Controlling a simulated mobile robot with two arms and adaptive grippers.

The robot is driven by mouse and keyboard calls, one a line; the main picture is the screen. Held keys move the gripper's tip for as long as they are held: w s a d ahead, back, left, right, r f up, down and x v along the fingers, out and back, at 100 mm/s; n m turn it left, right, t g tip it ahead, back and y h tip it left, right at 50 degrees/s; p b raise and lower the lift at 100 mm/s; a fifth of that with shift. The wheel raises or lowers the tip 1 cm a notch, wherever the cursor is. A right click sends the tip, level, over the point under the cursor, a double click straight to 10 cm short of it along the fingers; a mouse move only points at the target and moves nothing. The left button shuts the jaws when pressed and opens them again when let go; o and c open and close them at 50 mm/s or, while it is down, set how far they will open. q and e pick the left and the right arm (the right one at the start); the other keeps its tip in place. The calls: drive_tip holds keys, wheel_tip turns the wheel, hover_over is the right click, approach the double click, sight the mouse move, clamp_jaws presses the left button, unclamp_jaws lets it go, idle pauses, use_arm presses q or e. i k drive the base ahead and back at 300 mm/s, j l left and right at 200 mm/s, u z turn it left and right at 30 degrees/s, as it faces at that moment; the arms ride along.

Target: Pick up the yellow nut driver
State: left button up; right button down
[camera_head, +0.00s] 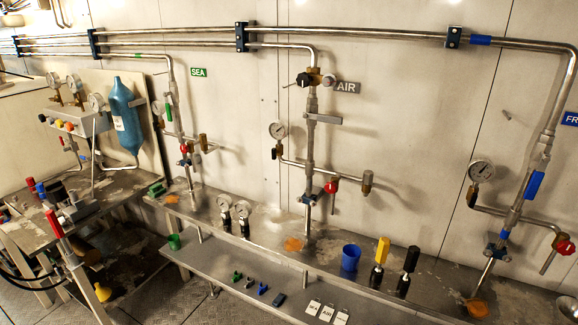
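The yellow nut driver appears to be the upright tool with a yellow handle (382,250) on the grey bench, right of centre. Its lower part is dark with a pale band and stands near the bench's front edge. A similar tool with a black handle (411,259) stands just to its right, a small gap apart. Neither of my grippers is in view, and nothing is touching the yellow tool.
A blue cup (350,258) stands close left of the yellow tool. Pipes with red-handled valves rise behind it from the bench (260,232). A lower shelf (225,270) holds small coloured parts and white tags (327,312). A cluttered table (28,222) stands at left.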

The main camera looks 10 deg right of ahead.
sight(384, 243)
drive_tip(key=i+z, duration=0.15)
drive_tip(key=i, duration=0.3)
drive_tip(key=i+z, duration=0.15)
drive_tip(key=i, duration=0.35)
drive_tip(key=i+j+z, duration=0.15)
drive_tip(key=i, duration=0.3)
drive_tip(key=i+j+z, duration=0.15)
drive_tip(key=i, duration=0.3)
